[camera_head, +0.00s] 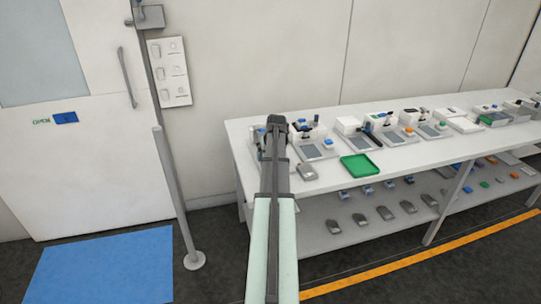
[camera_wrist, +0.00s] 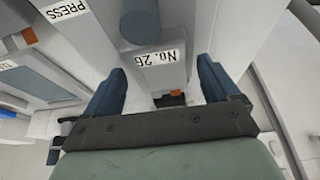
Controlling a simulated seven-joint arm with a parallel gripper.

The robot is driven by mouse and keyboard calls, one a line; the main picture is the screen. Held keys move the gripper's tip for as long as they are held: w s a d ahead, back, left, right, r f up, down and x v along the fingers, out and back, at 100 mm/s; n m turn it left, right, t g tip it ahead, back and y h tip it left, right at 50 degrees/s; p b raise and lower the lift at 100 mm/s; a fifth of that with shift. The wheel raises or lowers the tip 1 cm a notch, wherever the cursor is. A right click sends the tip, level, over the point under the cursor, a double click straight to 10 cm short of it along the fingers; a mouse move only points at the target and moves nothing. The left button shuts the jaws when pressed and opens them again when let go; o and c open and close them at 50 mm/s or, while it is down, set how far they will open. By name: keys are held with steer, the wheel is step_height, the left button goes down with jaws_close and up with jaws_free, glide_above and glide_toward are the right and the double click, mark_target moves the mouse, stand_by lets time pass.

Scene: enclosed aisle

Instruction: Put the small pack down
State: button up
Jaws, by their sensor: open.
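My gripper (camera_head: 277,124) is over the left end of the white table in the head view. In the wrist view my gripper (camera_wrist: 160,72) shows two dark blue fingers spread apart, with nothing clasped between them. Beyond and between the fingers is a pale grey station (camera_wrist: 150,55) with a "No. 26" label and a blue round knob. A small dark part with an orange edge (camera_wrist: 171,99) shows low between the fingers; I cannot tell whether it is the small pack. A small grey item (camera_head: 307,172) lies on the table to the right of my arm.
The white table (camera_head: 407,160) carries a row of stations and a green tray (camera_head: 359,166). A lower shelf (camera_head: 335,233) holds several small items. A grey post (camera_head: 176,200) and a blue mat (camera_head: 100,268) are at left. Bare tabletop lies right of the tray.

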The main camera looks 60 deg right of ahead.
steer(key=shift+r, duration=0.15)
steer(key=v, duration=1.2)
stand_by(0.4)
